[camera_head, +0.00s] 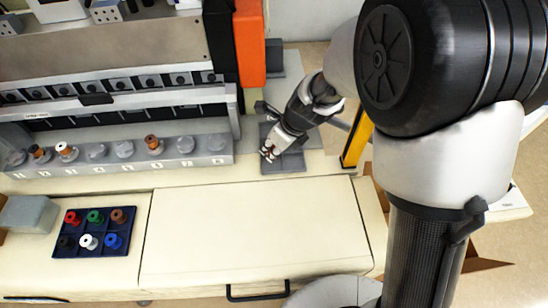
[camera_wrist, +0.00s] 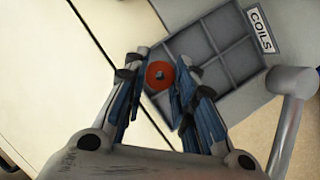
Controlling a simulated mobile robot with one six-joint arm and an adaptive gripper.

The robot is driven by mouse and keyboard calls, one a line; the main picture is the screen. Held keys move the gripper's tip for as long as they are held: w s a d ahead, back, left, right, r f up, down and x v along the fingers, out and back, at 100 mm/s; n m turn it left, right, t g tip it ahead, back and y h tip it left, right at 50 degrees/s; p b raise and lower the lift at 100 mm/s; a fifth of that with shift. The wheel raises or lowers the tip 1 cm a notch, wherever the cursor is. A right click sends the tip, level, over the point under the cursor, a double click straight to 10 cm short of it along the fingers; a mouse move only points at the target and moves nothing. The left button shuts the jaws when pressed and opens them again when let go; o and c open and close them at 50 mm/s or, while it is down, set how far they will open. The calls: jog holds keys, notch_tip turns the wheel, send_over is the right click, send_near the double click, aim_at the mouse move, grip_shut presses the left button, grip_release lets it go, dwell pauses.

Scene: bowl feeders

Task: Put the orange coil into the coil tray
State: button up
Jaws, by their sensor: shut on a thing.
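The orange coil (camera_wrist: 159,74), a reddish-orange ring seen end-on, is between the fingertips of my gripper (camera_wrist: 158,82) in the wrist view. My gripper is shut on it. In the head view my gripper (camera_head: 269,152) is over the left part of the coil tray (camera_head: 288,165), and the coil is mostly hidden by the fingers.
A dark blue tray (camera_head: 101,251) with several coloured spools sits at the front left, beside a grey block (camera_head: 30,214). A feeder rail (camera_head: 200,161) with pegs, some bearing spools, runs left of the coil tray. A yellow post (camera_head: 356,143) stands right of it. The counter (camera_head: 250,225) in front is clear.

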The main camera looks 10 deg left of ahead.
notch_tip(320, 180, down, 4)
jog(key=shift+f+b, duration=0.1)
jog(key=shift+b, duration=0.95)
jog(key=shift+r, duration=0.2)
jog(key=shift+f, duration=0.1)
jog(key=o, duration=0.9)
jog(key=shift+c, duration=0.2)
jog(key=shift+r, duration=0.3)
jog(key=p+v, duration=0.5)
jog(key=v, duration=0.6)
jog(key=shift+r, duration=0.3)
